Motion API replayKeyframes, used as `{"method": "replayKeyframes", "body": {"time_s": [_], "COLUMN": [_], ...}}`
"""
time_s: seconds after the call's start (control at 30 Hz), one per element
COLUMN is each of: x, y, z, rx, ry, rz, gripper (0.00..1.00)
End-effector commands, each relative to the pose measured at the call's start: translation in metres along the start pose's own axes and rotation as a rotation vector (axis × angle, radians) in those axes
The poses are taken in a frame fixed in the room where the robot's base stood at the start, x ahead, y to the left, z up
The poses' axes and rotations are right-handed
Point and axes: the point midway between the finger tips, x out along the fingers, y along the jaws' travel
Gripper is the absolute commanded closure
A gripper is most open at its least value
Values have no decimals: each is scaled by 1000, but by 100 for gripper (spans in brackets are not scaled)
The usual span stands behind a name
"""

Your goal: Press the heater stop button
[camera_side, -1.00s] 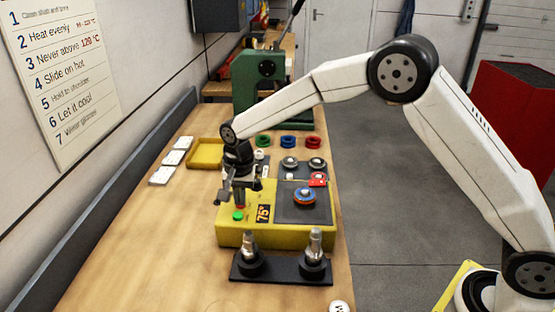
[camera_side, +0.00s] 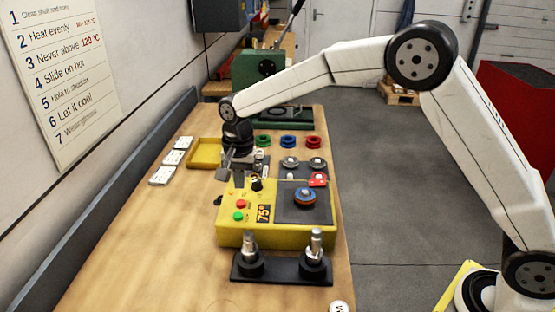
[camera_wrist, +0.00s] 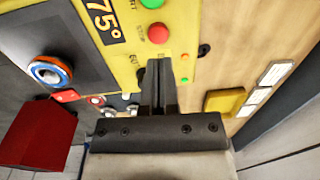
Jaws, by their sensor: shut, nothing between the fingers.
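The yellow heater (camera_side: 230,236) stands on the bench, with a 75° display (camera_side: 264,213) on its panel. Its red stop button (camera_side: 240,204) sits just above the green button (camera_side: 238,216). In the wrist view the red button (camera_wrist: 158,33) is in plain sight, with the green button (camera_wrist: 152,3) at the top edge. My gripper (camera_wrist: 158,62) is shut and empty, its tips appearing just below the red button in that picture. In the side view my gripper (camera_side: 239,178) hangs over the far left part of the heater, apart from the red button.
A black knob (camera_side: 257,185) stands on the panel close to my gripper. A ring with blue and orange (camera_side: 305,196) sits on the dark plate. A black stand with two posts (camera_side: 280,267) is in front of the heater. The bench at left front is clear.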

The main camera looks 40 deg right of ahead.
Motion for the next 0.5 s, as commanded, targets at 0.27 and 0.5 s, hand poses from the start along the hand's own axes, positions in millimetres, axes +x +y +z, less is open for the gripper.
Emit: {"method": "replayKeyframes", "body": {"time_s": [0.27, 0.5], "x": [-51, -79], "y": [-2, -2], "z": [-1, -1], "rx": [0, 0], "ry": [4, 3], "rz": [-6, -5], "gripper": [100, 100]}}
